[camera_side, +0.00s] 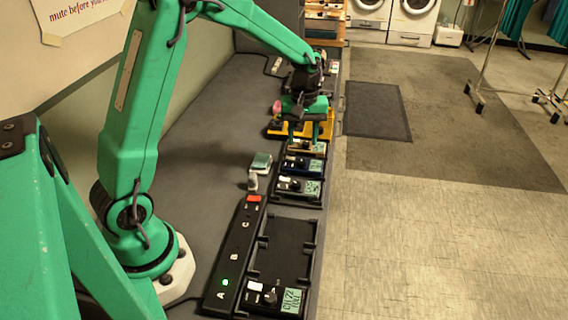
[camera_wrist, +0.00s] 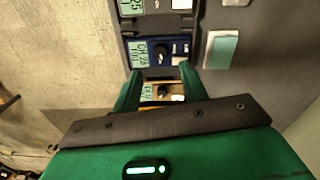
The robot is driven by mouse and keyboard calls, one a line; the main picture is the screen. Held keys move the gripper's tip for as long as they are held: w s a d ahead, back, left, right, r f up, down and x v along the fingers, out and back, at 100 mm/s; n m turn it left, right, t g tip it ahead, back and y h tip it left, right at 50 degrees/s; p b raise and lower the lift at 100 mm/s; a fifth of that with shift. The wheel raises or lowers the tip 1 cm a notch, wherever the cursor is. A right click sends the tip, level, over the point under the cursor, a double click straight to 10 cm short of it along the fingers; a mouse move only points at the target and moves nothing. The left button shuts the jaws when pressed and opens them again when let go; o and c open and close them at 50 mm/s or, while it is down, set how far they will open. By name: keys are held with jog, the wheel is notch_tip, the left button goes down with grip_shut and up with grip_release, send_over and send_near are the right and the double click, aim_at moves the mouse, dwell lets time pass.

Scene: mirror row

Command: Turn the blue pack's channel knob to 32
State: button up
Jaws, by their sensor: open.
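The blue pack (camera_wrist: 155,64) lies in its cradle in the upper middle of the wrist view. Its lit green display (camera_wrist: 138,54) seems to read CH 25. Its dark round knob (camera_wrist: 160,53) is beside the display. In the side view the blue pack (camera_side: 297,164) sits in the row between a dark pack and a yellow one. My gripper (camera_wrist: 160,80) is open and empty, its fingers apart over the yellow pack (camera_wrist: 162,92), just short of the blue pack's knob. In the side view my gripper (camera_side: 304,139) hangs above the yellow pack.
A dark pack (camera_side: 299,187) lies on the near side of the blue one. Another pack (camera_side: 272,296) sits at the row's near end beyond an empty cradle (camera_side: 285,248). A pale green-topped block (camera_side: 261,161) stands left of the row. A black lettered strip (camera_side: 238,248) runs alongside.

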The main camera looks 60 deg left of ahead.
aim_at(302, 161)
jog(key=shift+f, duration=3.5)
jog(key=shift+c, duration=0.2)
grip_shut()
